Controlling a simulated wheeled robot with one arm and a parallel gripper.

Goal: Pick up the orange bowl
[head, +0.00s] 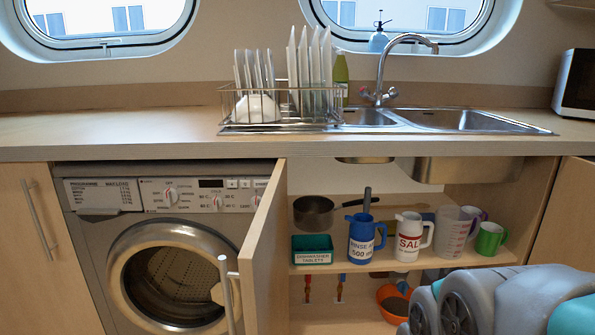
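The orange bowl (386,294) is low inside the open cupboard under the sink, below the middle shelf. Its left part and some of its rim show. A dark shape shows within it, too small to make out. My grey arm (500,305) crosses the lower right of the head view and hides the area to the bowl's right. My gripper is not in view, so where its fingers are relative to the bowl cannot be seen.
The open cupboard door (263,262) stands left of the bowl, beside the washing machine (90,250). The shelf (310,269) above holds a pan (313,213), a green box (312,249), a blue jug (361,240), a white salt jug (407,238) and a green mug (489,239).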

